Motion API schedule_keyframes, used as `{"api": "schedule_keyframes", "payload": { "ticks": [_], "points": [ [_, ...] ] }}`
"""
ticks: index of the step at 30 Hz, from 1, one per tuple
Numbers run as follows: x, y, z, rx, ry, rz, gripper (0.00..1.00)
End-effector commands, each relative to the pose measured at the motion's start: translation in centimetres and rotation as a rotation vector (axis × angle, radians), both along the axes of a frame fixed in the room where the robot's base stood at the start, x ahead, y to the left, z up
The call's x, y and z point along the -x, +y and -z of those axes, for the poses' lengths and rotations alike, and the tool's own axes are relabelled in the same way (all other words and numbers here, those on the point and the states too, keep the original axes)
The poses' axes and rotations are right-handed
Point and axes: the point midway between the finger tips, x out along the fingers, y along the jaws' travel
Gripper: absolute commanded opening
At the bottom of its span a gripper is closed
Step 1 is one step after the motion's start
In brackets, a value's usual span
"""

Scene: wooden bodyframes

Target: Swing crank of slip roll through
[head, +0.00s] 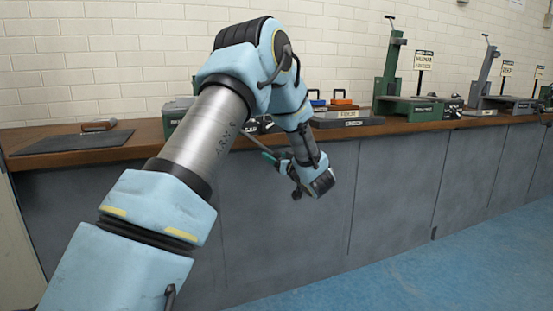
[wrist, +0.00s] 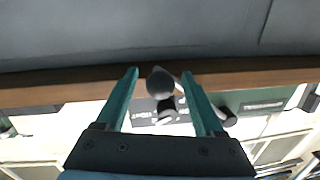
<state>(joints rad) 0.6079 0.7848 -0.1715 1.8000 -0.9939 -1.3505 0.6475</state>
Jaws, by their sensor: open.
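In the wrist view, a dark rounded crank knob (wrist: 160,83) on a grey crank arm shows between the two teal fingers of my gripper (wrist: 160,72). The fingers are apart, and I see no contact with the knob. Its depth relative to the fingertips is hard to tell. A green machine body with a label (wrist: 262,104), likely the slip roll, lies behind the crank. In the head view, my gripper (head: 272,156) is in front of the bench edge, partly hidden. My arm covers most of the machine there; a green part (head: 178,108) shows left of it.
The wooden bench top (head: 140,133) has a dark mat (head: 72,142) at left. Labelled grey blocks (head: 345,119) sit right of my arm, then a tall green machine (head: 391,75) and more machines. The blue floor (head: 430,270) in front of the grey cabinets is clear.

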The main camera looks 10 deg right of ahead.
Motion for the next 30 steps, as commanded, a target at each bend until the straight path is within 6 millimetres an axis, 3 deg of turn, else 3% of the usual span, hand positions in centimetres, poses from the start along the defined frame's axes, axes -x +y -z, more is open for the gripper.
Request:
{"api": "schedule_keyframes", "payload": {
  "ticks": [6, 24, 30],
  "points": [
    [-0.02, 0.00, 0.00, 0.000, 0.000, 0.000, 0.70],
    [0.01, 0.01, 0.00, 0.000, 0.000, 0.000, 0.03],
    [0.02, 0.00, -0.01, 0.000, 0.000, 0.000, 0.00]
  ]
}}
